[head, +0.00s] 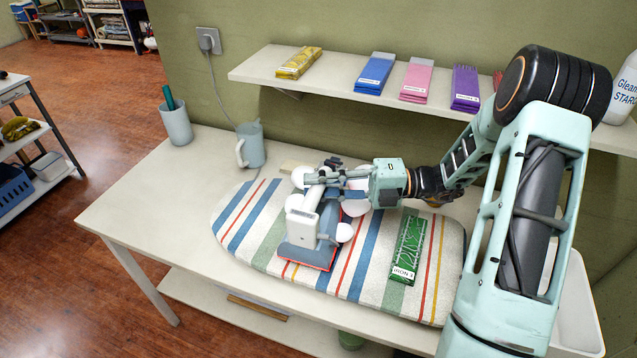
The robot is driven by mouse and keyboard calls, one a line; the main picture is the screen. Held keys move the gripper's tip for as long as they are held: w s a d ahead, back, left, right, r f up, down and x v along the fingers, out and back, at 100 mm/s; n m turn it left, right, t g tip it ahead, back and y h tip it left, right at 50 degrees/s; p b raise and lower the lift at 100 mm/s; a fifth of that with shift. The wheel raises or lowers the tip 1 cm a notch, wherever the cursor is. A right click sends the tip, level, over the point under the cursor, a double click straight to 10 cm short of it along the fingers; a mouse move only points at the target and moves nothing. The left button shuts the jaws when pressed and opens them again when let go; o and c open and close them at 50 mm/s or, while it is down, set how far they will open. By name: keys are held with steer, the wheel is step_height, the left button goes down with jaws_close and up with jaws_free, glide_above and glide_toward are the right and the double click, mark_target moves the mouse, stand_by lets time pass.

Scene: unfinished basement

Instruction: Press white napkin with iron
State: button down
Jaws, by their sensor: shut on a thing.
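The iron (302,228), with a pale body and blue-grey base with a red lower edge, rests on the striped ironing board (235,235). My gripper (318,185) is shut on its upper part, reaching in from the right. White rounded parts cluster around the gripper; I cannot tell what they belong to. A green folded napkin (408,250) with a white label lies on the board to the right of the iron. I cannot make out a white napkin; the iron and gripper hide part of the board.
A blue-grey jug (250,145) and a cup (176,125) with dark green handles stand at the table's back left. A wall shelf (260,68) above holds yellow, blue, pink and purple folded napkins and a white bottle (625,90).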

steer(key=shift+s+a+p, duration=0.3)
steer(key=shift+s+p, duration=0.15)
steer(key=shift+s, duration=0.35)
steer(key=shift+w+d+r+p, duration=0.1)
steer(key=shift+w+d+p, duration=0.1)
steer(key=shift+w, duration=0.4)
steer(key=shift+w+d+f+p, duration=0.1)
steer(key=shift+w+d+p, duration=0.15)
steer(key=shift+w, duration=0.3)
steer(key=shift+w+d+r+p, duration=0.1)
steer(key=shift+w+d+p, duration=0.1)
steer(key=shift+w, duration=0.4)
stand_by(0.5)
steer(key=shift+s+a+p, duration=0.3)
steer(key=shift+s+p, duration=0.3)
steer(key=shift+s, duration=0.2)
stand_by(0.4)
stand_by(0.8)
step_height(320, 180, up, 7)
steer(key=p, duration=0.7)
steer(key=shift+w, duration=0.1)
steer(key=shift+r+p, duration=0.45)
steer(key=shift+r, duration=0.6)
